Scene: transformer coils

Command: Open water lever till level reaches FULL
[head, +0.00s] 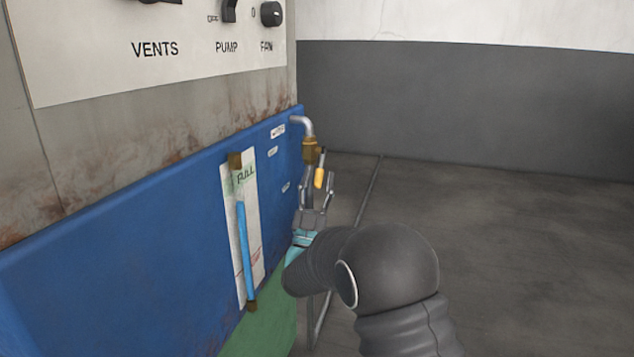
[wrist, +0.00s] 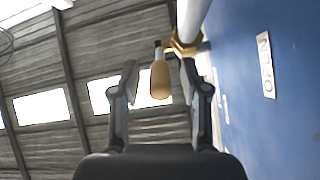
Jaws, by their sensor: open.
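The water lever (head: 319,178) has a yellow handle and hangs from a brass valve (head: 311,150) on a bent grey pipe. My gripper (head: 315,180) is open just below the valve. In the wrist view the lever handle (wrist: 160,80) shows between the two open fingers of my gripper (wrist: 158,72), with visible gaps on both sides. I cannot tell how deep it lies between them. The level gauge (head: 232,205) has a blue water column (head: 244,245) whose top is a little below the green FULL mark (head: 246,177).
A blue tank wall (head: 120,265) runs along the left, with small white labels near the valve. A control panel (head: 180,75) with VENTS, PUMP and FAN is above. The floor (head: 520,260) at right is clear.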

